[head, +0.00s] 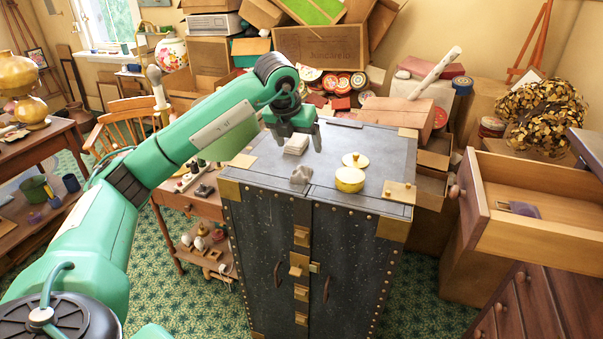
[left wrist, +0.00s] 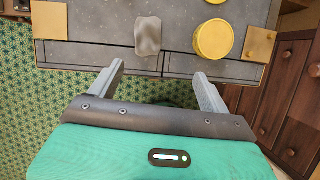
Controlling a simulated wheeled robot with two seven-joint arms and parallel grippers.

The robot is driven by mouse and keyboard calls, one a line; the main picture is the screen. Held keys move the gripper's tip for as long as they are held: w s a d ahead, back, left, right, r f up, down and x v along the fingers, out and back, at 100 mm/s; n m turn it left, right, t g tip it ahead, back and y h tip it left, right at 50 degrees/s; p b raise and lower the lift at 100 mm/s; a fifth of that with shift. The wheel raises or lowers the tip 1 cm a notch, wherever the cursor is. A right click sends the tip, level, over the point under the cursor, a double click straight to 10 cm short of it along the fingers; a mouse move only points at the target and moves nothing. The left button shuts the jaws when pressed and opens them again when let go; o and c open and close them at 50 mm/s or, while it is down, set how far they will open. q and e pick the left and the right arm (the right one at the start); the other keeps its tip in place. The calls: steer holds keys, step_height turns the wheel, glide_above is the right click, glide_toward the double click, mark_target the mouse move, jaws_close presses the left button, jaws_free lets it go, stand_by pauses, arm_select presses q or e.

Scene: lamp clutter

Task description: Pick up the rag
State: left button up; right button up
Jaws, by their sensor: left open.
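The rag looks like a small crumpled grey lump (head: 301,174) near the front edge of the dark trunk's top (head: 262,180). In the left wrist view the rag (left wrist: 148,36) lies just beyond the fingertips, between their lines but nearer the left finger. My left gripper (head: 298,138) is open and empty above the trunk top, behind the rag in the head view. Its two fingers (left wrist: 158,70) show apart in the left wrist view. Nothing covers the rag. My right gripper is in neither view.
A round yellow tin (head: 350,180) stands right of the rag, with a yellow lid (head: 356,159) behind it. A pale stack (head: 296,146) lies farther back. An open drawer (head: 535,205) juts out at right. Boxes crowd the back wall.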

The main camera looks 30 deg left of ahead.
arm_select(q)
steer(key=a, duration=0.2)
steer(key=p, duration=0.2)
glide_above(301, 168)
steer(key=s, duration=0.3)
steer(key=shift+n+y, duration=0.3)
steer(key=shift+y, duration=0.1)
step_height(301, 168, down, 7)
steer(key=shift+w+r, duration=0.15)
steer(key=shift+w+f, duration=0.1)
steer(key=shift+f, duration=0.1)
steer(key=shift+w+d+f, duration=0.1)
steer(key=shift+w+f, duration=0.1)
steer(key=shift+f, duration=0.1)
steer(key=p+x, duration=0.1)
steer(key=x, duration=0.2)
steer(key=shift+w+d+f+p, duration=0.15)
steer(key=shift+w+f+p, duration=0.1)
steer(key=shift+p, duration=0.1)
steer(key=shift+w+f, duration=0.1)
steer(key=shift+f, duration=0.2)
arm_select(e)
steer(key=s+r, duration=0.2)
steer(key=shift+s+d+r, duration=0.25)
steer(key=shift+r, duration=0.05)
arm_select(q)
steer(key=shift+c, duration=0.4)
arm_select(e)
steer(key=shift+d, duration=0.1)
